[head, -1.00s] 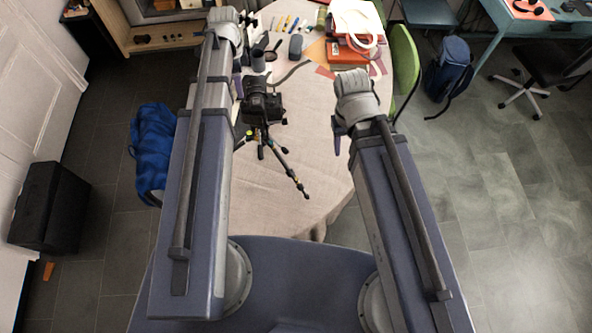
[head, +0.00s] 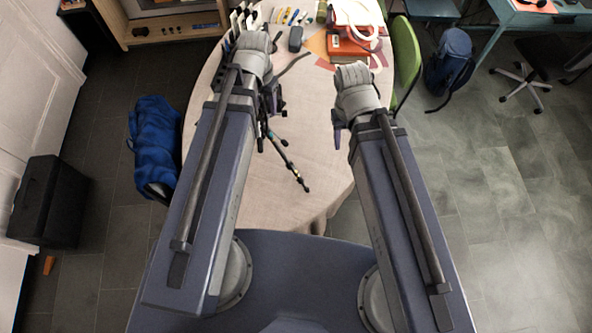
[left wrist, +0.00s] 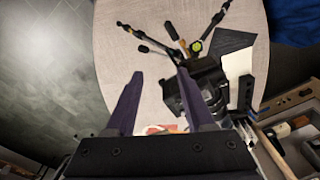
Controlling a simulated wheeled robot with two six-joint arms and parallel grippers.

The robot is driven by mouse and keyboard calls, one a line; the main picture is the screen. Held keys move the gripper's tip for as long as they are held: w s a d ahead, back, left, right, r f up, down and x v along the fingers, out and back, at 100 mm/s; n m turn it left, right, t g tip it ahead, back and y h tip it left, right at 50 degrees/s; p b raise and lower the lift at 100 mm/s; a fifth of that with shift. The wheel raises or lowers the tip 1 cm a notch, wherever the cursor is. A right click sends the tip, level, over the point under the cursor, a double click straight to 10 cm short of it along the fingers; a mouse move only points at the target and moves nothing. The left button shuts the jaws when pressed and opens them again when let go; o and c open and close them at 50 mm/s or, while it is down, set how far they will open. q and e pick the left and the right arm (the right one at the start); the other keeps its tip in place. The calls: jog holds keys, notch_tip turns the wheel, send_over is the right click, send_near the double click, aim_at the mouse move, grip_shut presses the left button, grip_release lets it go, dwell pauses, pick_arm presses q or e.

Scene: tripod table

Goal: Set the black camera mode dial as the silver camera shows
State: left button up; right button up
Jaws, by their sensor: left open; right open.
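The black camera (left wrist: 207,85) stands on a small tripod (head: 288,160) on the table, and my left arm hides most of it in the head view. In the left wrist view the tripod legs (left wrist: 209,33) spread above the camera. My left gripper (left wrist: 160,73) is open and empty; its right finger overlaps the camera's near side in that view, and I cannot tell whether they touch. My right gripper (head: 338,136) is over the table's right edge, away from the camera, its fingers small in view. I cannot make out a silver camera or the dial's setting.
The round table (head: 318,165) is clear in front and to the right of the tripod. At the back lie pens, a dark case (head: 296,38), an orange box (head: 346,50) and a white-handled bag (head: 358,15). A green chair (head: 405,60) stands at the right edge.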

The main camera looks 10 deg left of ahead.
pick_arm(q)
jog(key=s+d+f+b, duration=0.2)
jog(key=d+f+b, duration=0.1)
jog(key=f+b, duration=0.5)
jog(key=s+d+f+b, duration=0.2)
jog(key=d+f+b, duration=0.1)
jog(key=f+b, duration=0.5)
jog(key=s+d+f+y+b, duration=0.1)
jog(key=d+f+b, duration=0.3)
jog(key=f+b, duration=0.4)
jog(key=shift+s+f+g, duration=0.4)
jog(key=shift+s+f, duration=0.3)
jog(key=shift+s, duration=0.1)
